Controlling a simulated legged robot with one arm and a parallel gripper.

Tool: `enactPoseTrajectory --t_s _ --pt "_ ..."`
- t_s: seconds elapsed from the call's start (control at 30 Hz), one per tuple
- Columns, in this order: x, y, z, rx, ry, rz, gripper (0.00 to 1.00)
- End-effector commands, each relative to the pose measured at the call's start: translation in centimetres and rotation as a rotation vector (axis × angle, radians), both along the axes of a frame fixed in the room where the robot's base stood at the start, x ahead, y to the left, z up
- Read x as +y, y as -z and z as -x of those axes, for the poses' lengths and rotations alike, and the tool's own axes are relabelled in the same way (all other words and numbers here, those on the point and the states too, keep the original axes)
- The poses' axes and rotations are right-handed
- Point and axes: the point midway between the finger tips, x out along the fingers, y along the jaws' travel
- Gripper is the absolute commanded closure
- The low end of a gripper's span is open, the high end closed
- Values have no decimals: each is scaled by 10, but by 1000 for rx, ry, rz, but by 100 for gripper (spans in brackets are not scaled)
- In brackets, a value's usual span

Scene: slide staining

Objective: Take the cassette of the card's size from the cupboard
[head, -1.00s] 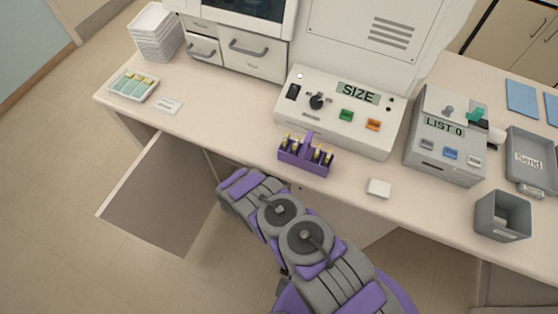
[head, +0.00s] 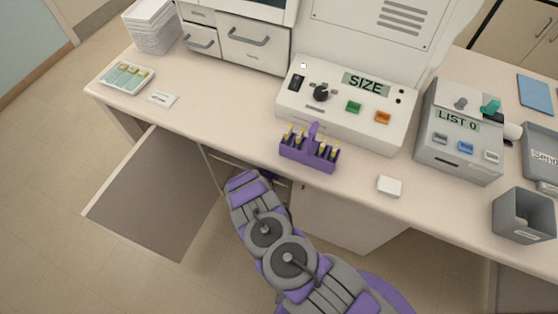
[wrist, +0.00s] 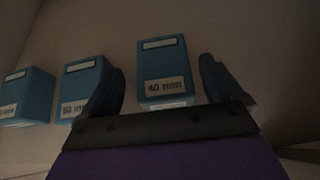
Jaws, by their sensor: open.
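Three blue cassettes stand in a row in the dim cupboard in the wrist view. The right one (wrist: 163,68) reads "40 mm", the middle one (wrist: 85,85) seems to read "50 mm", and the left one (wrist: 27,95) is cut off, its label only partly readable. My gripper (wrist: 159,82) is open, its dark fingers framing the 40 mm cassette; I cannot tell whether they reach around it. In the head view the cupboard door (head: 150,200) hangs open and my gripper is hidden under the bench. A small white card (head: 163,98) lies on the bench, its print too small to read.
The bench (head: 240,120) overhangs the cupboard.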

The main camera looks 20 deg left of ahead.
Motion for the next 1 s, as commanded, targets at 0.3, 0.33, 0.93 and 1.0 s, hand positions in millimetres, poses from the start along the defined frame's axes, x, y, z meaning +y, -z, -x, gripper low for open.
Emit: enactPoseTrajectory --t_s 0.3,0.33,0.93,1.0 --pt "1 15 -25 -2 -1 3 6" --pt "1 16 -25 -2 -1 3 6" --pt "-1 13 -25 -3 0 1 47" --pt "0 14 -25 -3 0 1 53"
